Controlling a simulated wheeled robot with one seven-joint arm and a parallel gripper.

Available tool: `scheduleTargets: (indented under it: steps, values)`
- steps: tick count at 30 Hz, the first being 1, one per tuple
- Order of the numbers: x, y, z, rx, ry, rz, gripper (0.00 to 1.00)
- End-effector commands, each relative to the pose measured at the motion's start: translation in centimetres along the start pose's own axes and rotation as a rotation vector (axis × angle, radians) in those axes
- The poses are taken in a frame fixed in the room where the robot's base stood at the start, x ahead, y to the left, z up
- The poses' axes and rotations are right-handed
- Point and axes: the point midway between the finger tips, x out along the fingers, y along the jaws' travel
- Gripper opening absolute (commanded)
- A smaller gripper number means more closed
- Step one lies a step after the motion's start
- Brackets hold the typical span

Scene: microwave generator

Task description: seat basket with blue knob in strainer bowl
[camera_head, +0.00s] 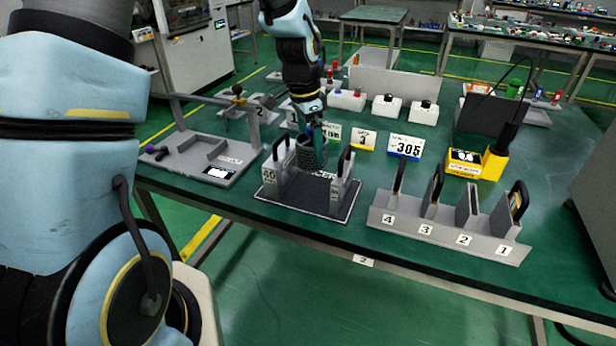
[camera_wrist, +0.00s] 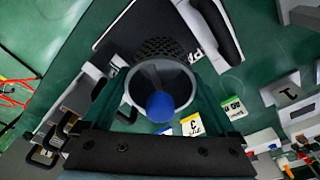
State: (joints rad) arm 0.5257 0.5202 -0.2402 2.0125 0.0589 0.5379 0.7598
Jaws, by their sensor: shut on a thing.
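The basket, a dark perforated cylinder (camera_head: 311,155), hangs below my gripper (camera_head: 309,128) in the head view. In the wrist view, its mesh wall (camera_wrist: 166,47) and grey rim show with the blue knob (camera_wrist: 160,107) at its near side. My gripper (camera_wrist: 158,105) has a finger on each side and is shut on the basket. The basket is over or in front of a dark base plate (camera_head: 318,207), between two grey posts with black handles; its height above the plate is unclear. I cannot clearly identify a separate strainer bowl.
The left post (camera_head: 272,170) and right post (camera_head: 344,185) stand close to the basket. A numbered grey rack (camera_head: 440,225) with black handles is at right, a grey fixture (camera_head: 205,155) at left. Label cards (camera_head: 406,146) and a yellow device (camera_head: 478,163) stand behind.

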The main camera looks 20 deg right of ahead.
Motion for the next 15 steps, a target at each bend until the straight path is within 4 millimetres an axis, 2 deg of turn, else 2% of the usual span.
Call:
scheduleTargets:
  steps: [3, 10, 15]
  values:
    - [2.0, 0.1, 0.3, 0.0, -0.003, 0.004, 0.33]
    - [4.3, 0.1, 0.6, 0.0, -0.002, 0.002, 0.33]
    - [6.8, 0.1, 0.9, 0.001, -0.003, 0.003, 0.33]
